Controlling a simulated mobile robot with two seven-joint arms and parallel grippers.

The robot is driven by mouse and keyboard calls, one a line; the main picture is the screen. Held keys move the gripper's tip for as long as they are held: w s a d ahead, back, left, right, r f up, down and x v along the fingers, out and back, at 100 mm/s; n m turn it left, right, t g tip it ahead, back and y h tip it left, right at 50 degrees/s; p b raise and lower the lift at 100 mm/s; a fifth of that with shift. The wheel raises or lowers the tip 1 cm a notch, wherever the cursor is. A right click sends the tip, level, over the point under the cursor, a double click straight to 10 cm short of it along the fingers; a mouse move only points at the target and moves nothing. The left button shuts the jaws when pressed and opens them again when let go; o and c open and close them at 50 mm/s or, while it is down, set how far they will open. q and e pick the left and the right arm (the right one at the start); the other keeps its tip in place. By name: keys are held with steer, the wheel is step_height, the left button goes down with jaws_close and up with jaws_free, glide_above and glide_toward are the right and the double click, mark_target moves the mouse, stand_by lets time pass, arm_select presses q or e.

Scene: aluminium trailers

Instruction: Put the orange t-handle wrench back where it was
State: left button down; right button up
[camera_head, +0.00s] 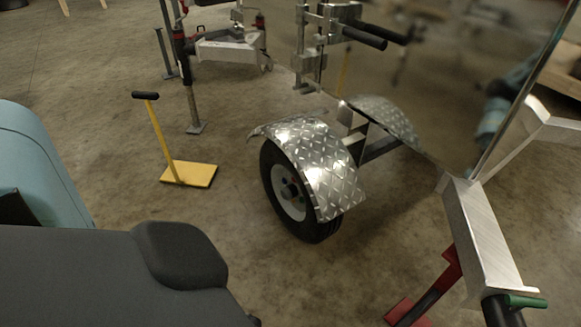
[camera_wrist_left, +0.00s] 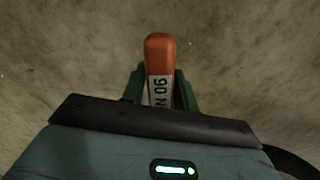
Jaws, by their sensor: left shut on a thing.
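The orange t-handle wrench (camera_wrist_left: 160,52) shows in the left wrist view as a rounded orange handle end with a white label carrying black characters. My left gripper (camera_wrist_left: 158,88) is shut on it, with a dark green finger on each side. The handle sticks out past the fingers, over blurred concrete floor. The rest of the wrench is hidden by the gripper body. I cannot make out the wrench or the left gripper's fingers in the head view. My right gripper is in neither view.
In the head view, a trailer wheel (camera_head: 286,192) sits under a diamond-plate fender (camera_head: 316,162) at the middle. A yellow stand (camera_head: 189,174) with a black-topped post is left of it. An aluminium frame (camera_head: 484,232) is at right. Open floor (camera_head: 95,110) lies at left.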

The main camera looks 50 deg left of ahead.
arm_select(q)
steer(key=w+f+b, duration=0.1)
steer(key=w+b, duration=0.3)
steer(key=w, duration=0.7)
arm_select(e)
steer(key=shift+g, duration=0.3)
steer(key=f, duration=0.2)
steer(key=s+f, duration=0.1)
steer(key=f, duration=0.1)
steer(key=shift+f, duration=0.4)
arm_select(q)
steer(key=f+b, duration=0.1)
steer(key=w+f+b, duration=0.1)
steer(key=f+b, duration=0.1)
steer(key=shift+w+f, duration=0.15)
steer(key=shift+w, duration=0.1)
steer(key=shift+f+b, duration=0.2)
steer(key=shift+b, duration=0.1)
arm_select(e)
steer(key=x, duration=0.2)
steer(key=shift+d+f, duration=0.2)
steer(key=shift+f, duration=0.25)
